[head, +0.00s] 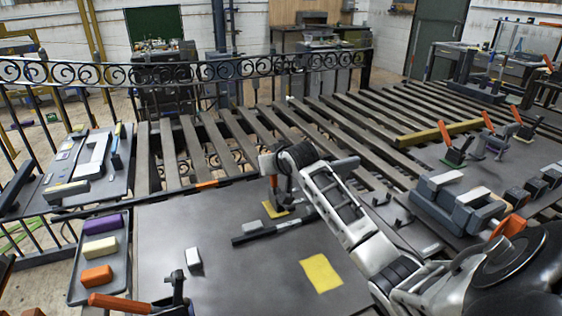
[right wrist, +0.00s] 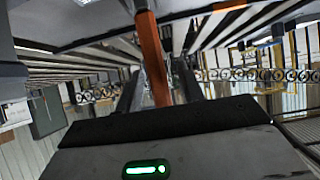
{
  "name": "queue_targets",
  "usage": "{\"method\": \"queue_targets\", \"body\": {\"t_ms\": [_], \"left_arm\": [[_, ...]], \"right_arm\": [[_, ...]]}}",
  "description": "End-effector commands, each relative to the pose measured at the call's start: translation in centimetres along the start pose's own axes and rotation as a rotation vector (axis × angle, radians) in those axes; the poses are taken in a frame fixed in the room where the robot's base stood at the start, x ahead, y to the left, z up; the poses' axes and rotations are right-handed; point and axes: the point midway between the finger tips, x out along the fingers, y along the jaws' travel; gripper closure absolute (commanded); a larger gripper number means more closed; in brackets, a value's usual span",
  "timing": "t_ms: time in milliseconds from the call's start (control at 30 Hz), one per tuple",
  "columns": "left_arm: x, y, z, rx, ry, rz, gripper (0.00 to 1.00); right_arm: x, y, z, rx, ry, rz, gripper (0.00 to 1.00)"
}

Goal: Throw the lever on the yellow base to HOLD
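A lever with an orange handle (head: 273,183) stands on a small yellow base (head: 270,211) on the dark table, mostly upright. My right gripper (head: 272,166) reaches in from the right, over the top of this lever. In the right wrist view an orange handle (right wrist: 153,62) runs between the two fingers, with what looks like a gap on each side, so the gripper appears open around it. Contact cannot be made out. No HOLD marking is readable. My left gripper is not in view.
A dark bar with a grey block (head: 252,227) lies just in front of the base. A yellow square (head: 321,272) and a small pale block (head: 193,258) lie nearer. Another orange-handled lever (head: 120,303) is at the bottom left.

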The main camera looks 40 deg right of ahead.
Motion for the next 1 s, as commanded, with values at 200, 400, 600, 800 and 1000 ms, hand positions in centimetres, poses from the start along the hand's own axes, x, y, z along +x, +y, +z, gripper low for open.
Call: {"method": "queue_targets", "body": {"t_ms": [200, 400, 600, 800, 1000], "left_arm": [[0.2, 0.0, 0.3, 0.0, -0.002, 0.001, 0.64], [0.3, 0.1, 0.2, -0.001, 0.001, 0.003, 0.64], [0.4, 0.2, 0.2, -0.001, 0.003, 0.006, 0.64], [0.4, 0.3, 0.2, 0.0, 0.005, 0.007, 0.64], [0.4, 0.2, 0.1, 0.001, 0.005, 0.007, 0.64]], "right_arm": [[-3.8, 0.0, 0.0, -0.002, 0.004, -0.001, 0.62], [-8.6, 0.0, 0.0, -0.003, 0.006, 0.0, 0.62], [-12.7, 0.0, 0.0, -0.001, 0.005, 0.0, 0.62], [-14.9, 0.0, 0.0, 0.0, 0.003, 0.0, 0.62], [-15.3, 0.0, 0.0, 0.0, 0.002, 0.0, 0.62]]}}
